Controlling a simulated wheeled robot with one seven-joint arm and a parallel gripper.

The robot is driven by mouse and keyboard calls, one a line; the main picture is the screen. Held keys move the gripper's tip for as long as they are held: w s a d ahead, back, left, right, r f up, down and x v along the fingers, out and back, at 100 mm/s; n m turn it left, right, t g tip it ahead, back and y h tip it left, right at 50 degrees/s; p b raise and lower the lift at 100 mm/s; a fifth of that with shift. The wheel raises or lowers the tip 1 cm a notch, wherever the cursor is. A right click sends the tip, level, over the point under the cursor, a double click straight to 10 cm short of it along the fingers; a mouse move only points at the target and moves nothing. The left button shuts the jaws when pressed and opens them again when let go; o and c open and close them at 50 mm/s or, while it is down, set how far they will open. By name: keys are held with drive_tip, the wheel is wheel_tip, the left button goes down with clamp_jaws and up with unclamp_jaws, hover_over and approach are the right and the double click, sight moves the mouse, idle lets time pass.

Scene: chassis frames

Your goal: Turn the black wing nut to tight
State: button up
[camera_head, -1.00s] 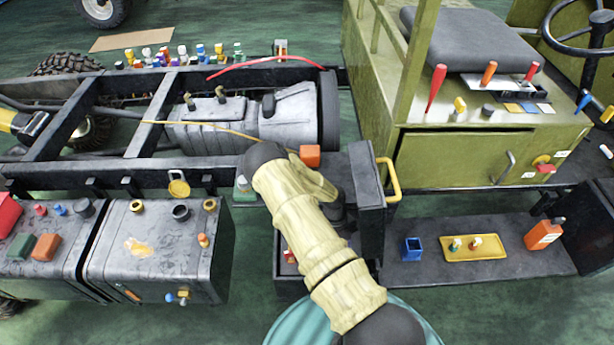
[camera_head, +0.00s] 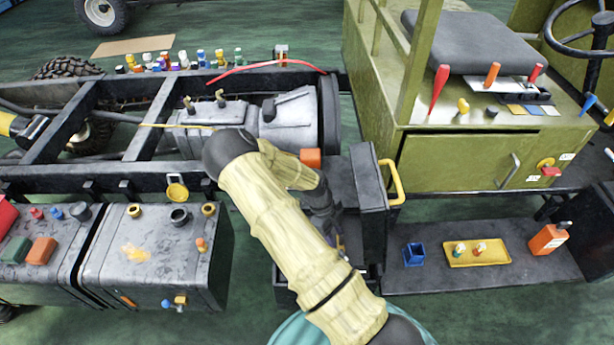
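I cannot make out a black wing nut for certain; my arm covers part of the area around the open dark box. My gripper (camera_head: 338,242) points down at this dark box (camera_head: 284,296), beside the black upright panel (camera_head: 372,205). Its fingers are small, dark and partly hidden behind my pale sleeved forearm, so I cannot tell whether they are open or hold anything. Most of the box's inside is hidden by my arm.
A yellow handle (camera_head: 392,182) stands out from the panel's right side. An orange block (camera_head: 310,158) sits just behind my arm. A shelf (camera_head: 420,278) at right carries a blue cup (camera_head: 414,254), a yellow tray (camera_head: 456,262) and an orange bottle (camera_head: 548,239).

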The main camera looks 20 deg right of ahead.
drive_tip(key=w+a+r+m+t, duration=0.2)
drive_tip(key=r+m+t, duration=0.1)
drive_tip(key=r+m, duration=0.3)
drive_tip(key=w+a+r+m+t+y, duration=0.1)
drive_tip(key=w+a+r+m+t, duration=0.1)
drive_tip(key=r+m, duration=0.4)
drive_tip(key=w+a+r+m+t+y, duration=0.1)
drive_tip(key=w+a+r+m+t, duration=0.1)
drive_tip(key=r+m, duration=0.5)
drive_tip(key=w+m+t, duration=0.1)
drive_tip(key=w+m, duration=0.1)
drive_tip(key=m, duration=0.1)
drive_tip(key=shift+w+t+p, duration=0.25)
drive_tip(key=shift+t+p, duration=0.05)
